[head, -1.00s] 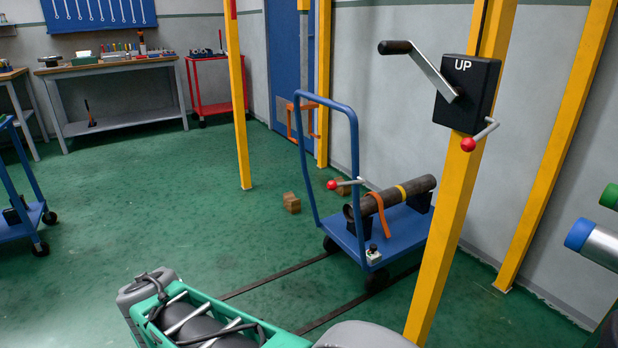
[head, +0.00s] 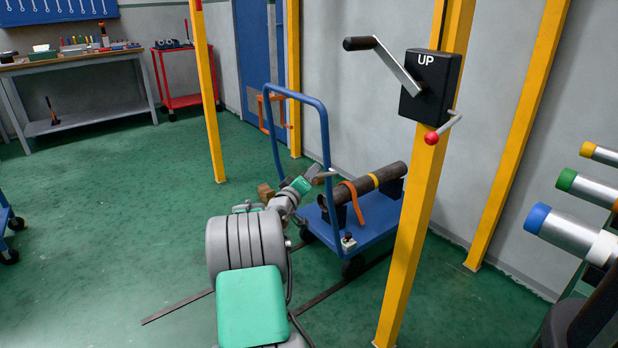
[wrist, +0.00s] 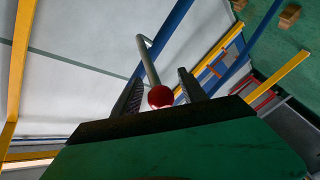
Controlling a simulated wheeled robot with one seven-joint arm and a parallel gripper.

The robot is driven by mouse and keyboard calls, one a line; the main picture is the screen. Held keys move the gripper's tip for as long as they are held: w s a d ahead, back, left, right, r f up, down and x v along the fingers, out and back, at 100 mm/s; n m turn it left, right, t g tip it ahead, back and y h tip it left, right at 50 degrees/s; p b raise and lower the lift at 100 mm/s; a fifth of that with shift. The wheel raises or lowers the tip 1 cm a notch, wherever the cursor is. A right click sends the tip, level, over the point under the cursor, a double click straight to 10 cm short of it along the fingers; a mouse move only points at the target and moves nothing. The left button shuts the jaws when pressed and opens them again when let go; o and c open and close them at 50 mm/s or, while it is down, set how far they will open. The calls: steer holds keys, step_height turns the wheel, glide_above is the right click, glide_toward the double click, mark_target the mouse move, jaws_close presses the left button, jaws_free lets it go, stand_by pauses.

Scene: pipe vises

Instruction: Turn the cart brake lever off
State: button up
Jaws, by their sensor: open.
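The blue cart (head: 375,238) stands beside the yellow post, with a dark pipe (head: 362,186) strapped on it. In the wrist view, the brake lever is a bent silver rod (wrist: 148,60) with a red ball knob (wrist: 160,96). My gripper (wrist: 160,76) is open, with one dark finger on each side of the knob and rod; I see gaps on both sides. In the head view, my gripper (head: 316,174) is at the cart's push handle (head: 324,140), and my arm and gripper hide the lever's knob.
A black crank box marked UP (head: 431,86) with its own red-knobbed lever (head: 432,137) is on the yellow post (head: 412,230) right of the cart. Pipes with coloured ends (head: 570,232) stick out at the right. Wooden blocks (head: 266,192) lie behind my arm.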

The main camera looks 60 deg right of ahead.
steer(key=shift+d, duration=0.35)
steer(key=shift+c, duration=0.3)
jaws_close()
stand_by(0.7)
